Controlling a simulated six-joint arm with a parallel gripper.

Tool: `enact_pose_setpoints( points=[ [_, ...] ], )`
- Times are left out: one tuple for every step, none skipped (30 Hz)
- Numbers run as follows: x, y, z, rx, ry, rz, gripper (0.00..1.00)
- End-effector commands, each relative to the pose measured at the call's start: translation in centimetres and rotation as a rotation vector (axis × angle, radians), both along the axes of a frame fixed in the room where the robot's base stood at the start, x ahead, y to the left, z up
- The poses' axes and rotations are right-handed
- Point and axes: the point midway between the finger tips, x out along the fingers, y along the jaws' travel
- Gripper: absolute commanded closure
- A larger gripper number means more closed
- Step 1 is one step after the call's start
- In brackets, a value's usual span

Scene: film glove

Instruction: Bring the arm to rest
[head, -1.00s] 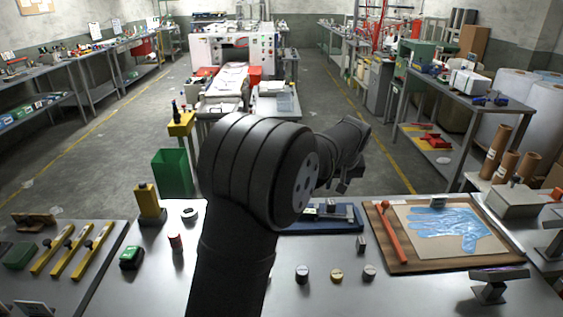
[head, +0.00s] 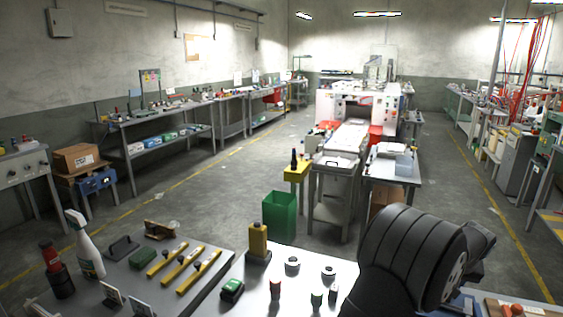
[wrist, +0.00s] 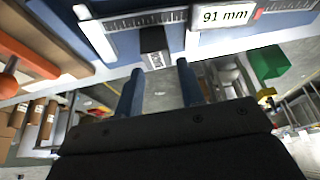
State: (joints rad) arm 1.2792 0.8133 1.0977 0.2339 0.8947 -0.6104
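My gripper (wrist: 160,68) shows in the wrist view with its two blue fingers apart. A small dark block (wrist: 153,45) sits beyond the fingertips on the table. In the head view my dark arm fills the lower right, and the gripper cannot be made out there.
A wooden board (wrist: 40,30) with an orange-handled tool (wrist: 28,60) is beside the tray. A green bin (head: 280,216) stands on the floor behind.

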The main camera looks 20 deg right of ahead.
Motion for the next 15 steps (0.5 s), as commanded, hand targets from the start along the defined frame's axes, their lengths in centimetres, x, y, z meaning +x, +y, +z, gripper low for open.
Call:
enact_pose_setpoints(
  points=[
    [0.0, -0.03, 0.3, -0.001, 0.0, 0.0, 0.64],
    [-0.01, -0.02, 0.38, -0.001, 0.0, 0.0, 0.64],
    [-0.01, -0.02, 0.46, -0.001, 0.0, 0.0, 0.64],
    [-0.02, -0.01, 0.48, -0.001, 0.0, 0.0, 0.64],
    [-0.01, -0.01, 0.5, -0.001, 0.0, 0.0, 0.64],
    [-0.01, -0.01, 0.5, -0.001, 0.0, 0.0, 0.64],
    [-0.01, -0.01, 0.5, -0.001, 0.0, 0.0, 0.64],
    [-0.02, -0.01, 0.49, -0.001, 0.0, 0.0, 0.64],
    [-0.02, -0.01, 0.49, -0.001, 0.0, 0.0, 0.64],
    [-0.02, -0.01, 0.49, -0.001, 0.0, 0.0, 0.64],
    [-0.02, -0.01, 0.48, -0.001, 0.0, 0.0, 0.64],
    [-0.02, -0.01, 0.45, -0.001, 0.0, 0.0, 0.64],
    [-0.02, 0.0, 0.37, -0.001, 0.001, 0.0, 0.64],
    [-0.03, 0.0, 0.25, 0.0, 0.0, -0.001, 0.64],
    [-0.03, 0.01, 0.01, 0.001, 0.0, -0.001, 0.64]
  ],
)
